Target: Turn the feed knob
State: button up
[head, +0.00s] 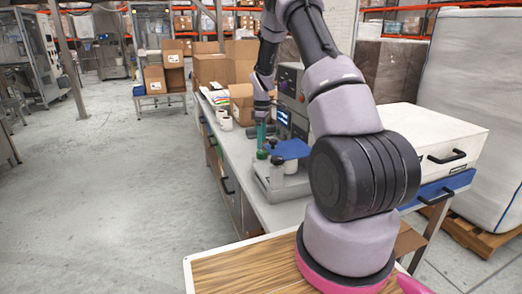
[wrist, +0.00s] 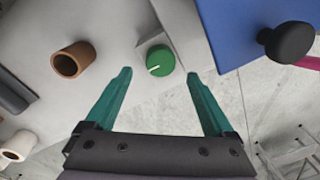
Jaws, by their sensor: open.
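A round green knob with a white pointer line (wrist: 160,60) sits on a pale machine panel (wrist: 112,25), in the upper middle of the wrist view. My gripper (wrist: 160,74) is open, with its two teal fingers spread to either side below the knob and nothing between them. The knob is just beyond the fingertips and apart from them in the picture. In the head view my gripper (head: 262,135) points down over the grey machine (head: 268,182) on the bench. The fingers partly hide that part of the machine.
A brown tube (wrist: 73,59) stands left of the knob. A blue pad with a black round knob (wrist: 290,42) is at the right; the blue pad also shows in the head view (head: 290,149). White cups (head: 226,123) and cardboard boxes (head: 243,100) stand farther along the bench. Open floor lies left.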

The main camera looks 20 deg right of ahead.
aim_at(262, 151)
jog(key=shift+s+f, duration=0.15)
jog(key=shift+f, duration=2.15)
jog(key=shift+c, duration=0.3)
jog(key=c, duration=1.3)
